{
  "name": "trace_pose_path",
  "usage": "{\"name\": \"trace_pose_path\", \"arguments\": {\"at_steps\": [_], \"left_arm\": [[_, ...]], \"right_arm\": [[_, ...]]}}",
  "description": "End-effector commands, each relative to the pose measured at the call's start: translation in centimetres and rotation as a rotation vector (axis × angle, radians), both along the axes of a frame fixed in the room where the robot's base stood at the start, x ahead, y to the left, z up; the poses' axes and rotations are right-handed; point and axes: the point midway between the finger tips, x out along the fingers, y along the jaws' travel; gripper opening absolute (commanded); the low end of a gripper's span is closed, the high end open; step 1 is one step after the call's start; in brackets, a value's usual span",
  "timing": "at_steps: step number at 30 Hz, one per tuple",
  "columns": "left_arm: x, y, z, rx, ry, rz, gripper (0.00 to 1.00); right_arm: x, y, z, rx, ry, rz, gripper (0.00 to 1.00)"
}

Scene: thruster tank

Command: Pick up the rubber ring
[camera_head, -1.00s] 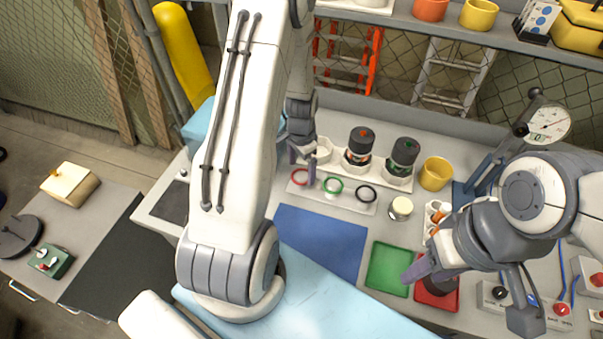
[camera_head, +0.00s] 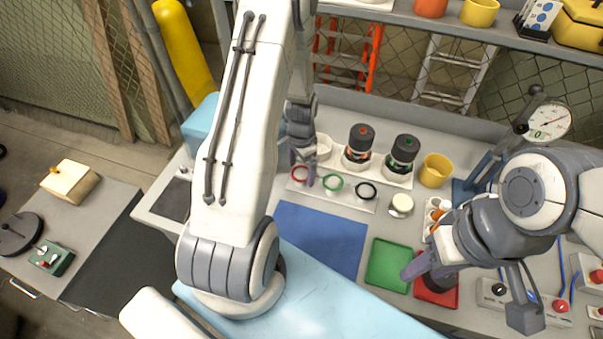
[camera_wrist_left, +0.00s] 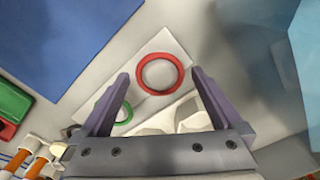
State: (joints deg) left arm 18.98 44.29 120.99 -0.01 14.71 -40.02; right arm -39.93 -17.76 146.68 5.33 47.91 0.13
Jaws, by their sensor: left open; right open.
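Three rubber rings lie in a row on a pale plate (camera_head: 348,197): a red ring (camera_head: 298,174), a green ring (camera_head: 333,183) and a black ring (camera_head: 365,191). In the left wrist view the red ring (camera_wrist_left: 160,74) lies just beyond and between the open fingers of my left gripper (camera_wrist_left: 158,82), and the green ring (camera_wrist_left: 124,112) is partly hidden by a finger. In the head view my left gripper (camera_head: 303,170) is over the red ring and hides part of it. My right gripper (camera_head: 415,272) is open, above a dark round object on the red tray (camera_head: 436,294).
Two dark thruster-like cylinders (camera_head: 359,141) (camera_head: 404,151) stand in white holders behind the rings. A yellow cup (camera_head: 436,170) stands to their right. A blue mat (camera_head: 322,240) and a green tray (camera_head: 388,266) lie in front, and the blue mat's surface is clear.

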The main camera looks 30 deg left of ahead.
Motion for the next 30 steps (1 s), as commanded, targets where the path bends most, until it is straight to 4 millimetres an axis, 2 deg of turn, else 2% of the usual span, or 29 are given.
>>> {"name": "trace_pose_path", "arguments": {"at_steps": [5,8,9,11,12,19,23,25,30], "left_arm": [[0.0,0.0,0.0,0.000,0.000,0.000,1.00],[0.0,0.0,0.0,0.000,0.000,0.000,0.66],[0.0,0.0,0.0,0.000,0.000,0.000,0.50],[0.0,0.0,0.0,0.000,0.000,0.000,0.27],[0.0,0.0,0.0,0.000,0.000,0.000,0.19],[0.0,0.0,0.1,0.000,0.000,0.000,0.19],[0.0,0.0,0.7,0.000,0.000,0.000,0.19],[0.1,0.0,0.9,0.001,-0.001,0.000,0.19],[0.1,0.0,3.0,0.001,-0.005,0.000,0.19]], "right_arm": [[0.0,0.0,0.0,0.000,0.000,0.000,0.50],[0.0,0.0,0.0,0.000,0.000,0.000,0.50],[0.0,0.0,0.0,0.000,0.000,0.000,0.50],[0.0,0.0,0.0,0.000,0.000,0.000,0.50],[0.0,0.0,0.0,0.000,0.000,0.000,0.50],[0.0,0.0,0.1,0.000,0.000,0.000,0.50],[0.0,0.0,0.5,0.000,0.000,0.000,0.50],[0.0,0.0,0.1,0.000,0.000,0.000,0.50],[0.0,0.0,-0.7,0.000,0.000,0.000,0.50]]}}
